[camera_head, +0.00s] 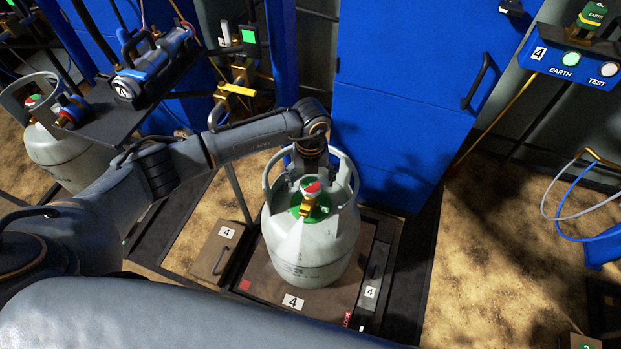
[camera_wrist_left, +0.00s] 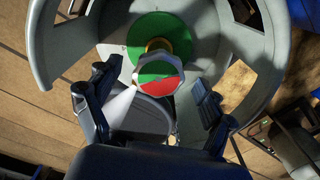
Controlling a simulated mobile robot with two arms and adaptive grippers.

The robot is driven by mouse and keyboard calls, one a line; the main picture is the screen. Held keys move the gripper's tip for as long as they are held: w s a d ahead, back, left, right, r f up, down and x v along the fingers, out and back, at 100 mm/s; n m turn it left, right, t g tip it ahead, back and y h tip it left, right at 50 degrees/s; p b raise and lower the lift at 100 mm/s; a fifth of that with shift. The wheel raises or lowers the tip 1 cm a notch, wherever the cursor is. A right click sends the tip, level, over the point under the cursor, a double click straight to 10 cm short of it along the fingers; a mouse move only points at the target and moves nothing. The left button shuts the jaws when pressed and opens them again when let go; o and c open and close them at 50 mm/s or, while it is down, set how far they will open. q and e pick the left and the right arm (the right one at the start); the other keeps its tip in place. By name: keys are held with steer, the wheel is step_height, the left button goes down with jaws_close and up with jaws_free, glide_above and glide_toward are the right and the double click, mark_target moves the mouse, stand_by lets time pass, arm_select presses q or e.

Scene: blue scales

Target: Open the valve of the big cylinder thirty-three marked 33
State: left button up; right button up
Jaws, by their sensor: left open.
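The big grey cylinder (camera_head: 330,255) stands upright on a scale platform marked 4 (camera_head: 262,283). Dark lettering on its front is only partly legible; I make out a 3. Its red and green valve knob (camera_head: 311,187) sits on a brass valve inside the collar, and also shows in the left wrist view (camera_wrist_left: 158,78). A white cone streams down from the brass outlet. My left gripper (camera_head: 308,174) is over the collar, above the valve. In the left wrist view its open fingers (camera_wrist_left: 152,85) are on either side of the knob, with visible gaps. My right gripper is not in view.
Another grey cylinder (camera_head: 58,155) stands at the left. A blue cabinet (camera_head: 395,120) is close behind the big cylinder. A blue earth-and-test box (camera_head: 575,66) is at top right. The sandy floor (camera_head: 495,265) is open at right. The collar (camera_wrist_left: 265,60) surrounds the valve closely.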

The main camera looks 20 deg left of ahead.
mark_target(311, 183)
arm_select(q)
step_height(311, 183, up, 12)
stand_by(0.4)
steer(key=shift+f, duration=0.15)
